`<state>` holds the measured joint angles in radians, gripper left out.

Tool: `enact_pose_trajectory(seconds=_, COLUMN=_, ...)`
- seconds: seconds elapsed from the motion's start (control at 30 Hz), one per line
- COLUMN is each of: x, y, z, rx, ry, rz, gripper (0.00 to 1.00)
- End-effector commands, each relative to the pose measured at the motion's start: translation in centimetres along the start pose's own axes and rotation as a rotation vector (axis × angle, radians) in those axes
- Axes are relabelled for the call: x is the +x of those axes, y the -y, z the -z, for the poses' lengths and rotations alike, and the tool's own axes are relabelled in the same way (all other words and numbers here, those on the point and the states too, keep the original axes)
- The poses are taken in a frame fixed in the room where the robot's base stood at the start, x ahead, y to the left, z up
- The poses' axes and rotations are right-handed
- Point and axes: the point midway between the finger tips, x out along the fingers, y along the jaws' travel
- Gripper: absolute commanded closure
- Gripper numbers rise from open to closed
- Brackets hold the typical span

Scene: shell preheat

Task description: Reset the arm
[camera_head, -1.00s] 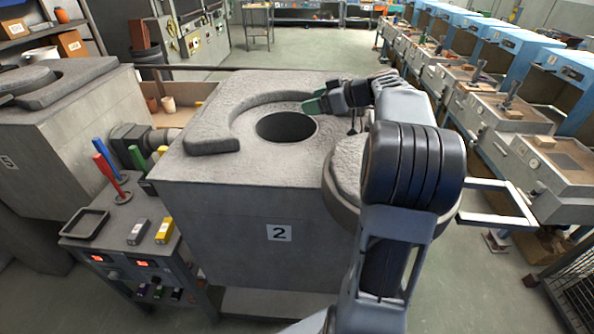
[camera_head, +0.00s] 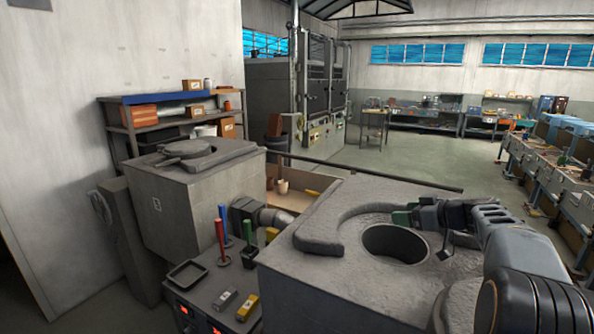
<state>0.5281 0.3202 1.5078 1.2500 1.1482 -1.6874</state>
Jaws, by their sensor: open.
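My gripper (camera_head: 404,217) has green fingertips and hangs over the top of the near grey furnace (camera_head: 330,270), by the far edge of its round dark opening (camera_head: 395,244). Its jaws are open, and I see nothing held between them. My arm reaches in from the lower right and covers part of the furnace top. A raised curved ridge lies on the furnace top around the left and far side of the opening. A round lid at the right is mostly hidden behind my arm.
A side cart (camera_head: 205,285) with red, blue and green upright handles and a black tray (camera_head: 187,274) stands left of the furnace. A second furnace (camera_head: 170,205) is behind it. Blue-hooded benches line the right. The floor (camera_head: 410,165) beyond is clear.

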Motion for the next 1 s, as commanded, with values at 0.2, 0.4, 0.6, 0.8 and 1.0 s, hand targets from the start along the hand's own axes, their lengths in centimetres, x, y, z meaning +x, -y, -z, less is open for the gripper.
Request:
enact_pose_trajectory(seconds=0.2, x=-0.6, y=0.0, z=1.5, rx=-0.001, ry=0.0, rz=0.0, gripper=0.25)
enact_pose_trajectory(seconds=0.4, x=-0.8, y=0.0, z=1.8, rx=0.001, ry=0.001, rz=0.0, gripper=0.25)
enact_pose_trajectory(seconds=0.6, x=-0.8, y=0.0, z=1.8, rx=0.001, ry=0.001, rz=0.0, gripper=0.25)
enact_pose_trajectory(seconds=0.8, x=-0.7, y=0.0, z=1.6, rx=0.001, ry=0.001, rz=0.0, gripper=0.25)
enact_pose_trajectory(seconds=1.0, x=-0.3, y=0.0, z=0.6, rx=0.003, ry=0.0, rz=0.0, gripper=0.25)
